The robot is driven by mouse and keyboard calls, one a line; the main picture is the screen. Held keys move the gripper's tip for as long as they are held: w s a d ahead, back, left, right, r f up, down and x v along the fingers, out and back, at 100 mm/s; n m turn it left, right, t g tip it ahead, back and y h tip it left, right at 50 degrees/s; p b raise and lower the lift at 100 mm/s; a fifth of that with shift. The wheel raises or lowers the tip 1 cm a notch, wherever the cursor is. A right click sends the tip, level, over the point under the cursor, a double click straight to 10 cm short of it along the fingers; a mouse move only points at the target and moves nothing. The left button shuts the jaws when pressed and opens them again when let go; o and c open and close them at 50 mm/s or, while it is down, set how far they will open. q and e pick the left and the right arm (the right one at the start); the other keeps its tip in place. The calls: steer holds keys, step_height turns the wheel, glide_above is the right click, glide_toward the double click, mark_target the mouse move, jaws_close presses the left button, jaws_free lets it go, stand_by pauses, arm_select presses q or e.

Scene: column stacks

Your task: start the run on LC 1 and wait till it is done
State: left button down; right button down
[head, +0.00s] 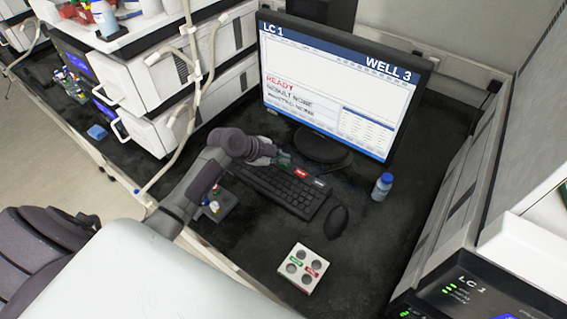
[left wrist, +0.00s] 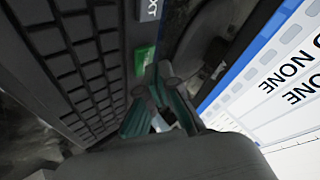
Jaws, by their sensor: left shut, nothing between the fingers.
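The monitor (head: 330,90) shows "LC 1", "WELL 3", a red "READY" and "RESULT NONE"; part of its screen shows in the left wrist view (left wrist: 290,85). The black keyboard (head: 278,190) lies in front of it, with a red key (head: 300,173) at its back edge. My left gripper (head: 284,160) is shut and empty over the keyboard's back edge. In the left wrist view its fingertips (left wrist: 158,78) are beside a green key (left wrist: 145,58); I cannot tell whether they touch it. A unit labelled LC 1 (head: 472,283) is at the lower right. My right gripper is out of view.
A black mouse (head: 337,221) is right of the keyboard. A blue-capped vial (head: 382,187) stands near the monitor. A white block with round holes (head: 303,268) and green and red labels is in front. White instruments (head: 150,85) stand at the left.

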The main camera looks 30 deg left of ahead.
arm_select(q)
steer(key=shift+f+b, duration=0.4)
steer(key=shift+f, duration=0.05)
stand_by(0.3)
steer(key=shift+r, duration=0.1)
steer(key=shift+r+p, duration=0.7)
steer(key=shift+r, duration=0.1)
step_height(320, 180, up, 5)
steer(key=p, duration=0.4)
stand_by(5.7)
